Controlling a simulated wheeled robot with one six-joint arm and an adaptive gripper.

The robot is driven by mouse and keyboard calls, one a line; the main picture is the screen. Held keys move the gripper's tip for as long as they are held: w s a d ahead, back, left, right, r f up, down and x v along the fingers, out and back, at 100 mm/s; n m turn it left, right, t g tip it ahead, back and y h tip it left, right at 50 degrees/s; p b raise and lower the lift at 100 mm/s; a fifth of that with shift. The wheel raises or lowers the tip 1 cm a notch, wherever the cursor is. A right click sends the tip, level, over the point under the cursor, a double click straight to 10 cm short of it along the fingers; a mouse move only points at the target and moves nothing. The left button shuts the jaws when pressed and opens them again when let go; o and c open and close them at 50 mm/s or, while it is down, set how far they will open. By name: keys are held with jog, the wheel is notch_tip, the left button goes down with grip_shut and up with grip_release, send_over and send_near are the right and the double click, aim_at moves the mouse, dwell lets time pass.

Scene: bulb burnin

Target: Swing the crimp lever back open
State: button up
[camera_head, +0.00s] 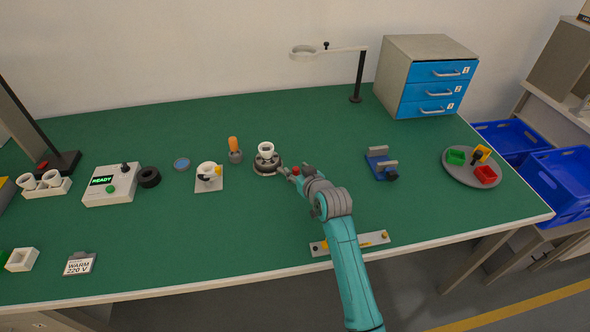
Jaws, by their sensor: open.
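A dark round fixture (268,168) holding a white cup-shaped part (266,150) stands near the middle of the green table. A small red knob (295,170) shows just right of it, right by my gripper; it looks like the crimp lever's knob, but the lever's shaft and angle are too small and too covered to tell. My gripper (288,173) is open, beside the fixture's right edge. I cannot tell whether its fingers touch the knob.
Left of the fixture are an orange-handled tool (234,148) and a white plate (209,185) with a cup-like part. A blue vise (381,165), a round grey tray (472,180) and a lamp stand (358,80) are to the right. A long plate (325,246) lies by the front edge.

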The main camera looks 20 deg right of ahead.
jog(key=shift+x, duration=0.8)
grip_shut()
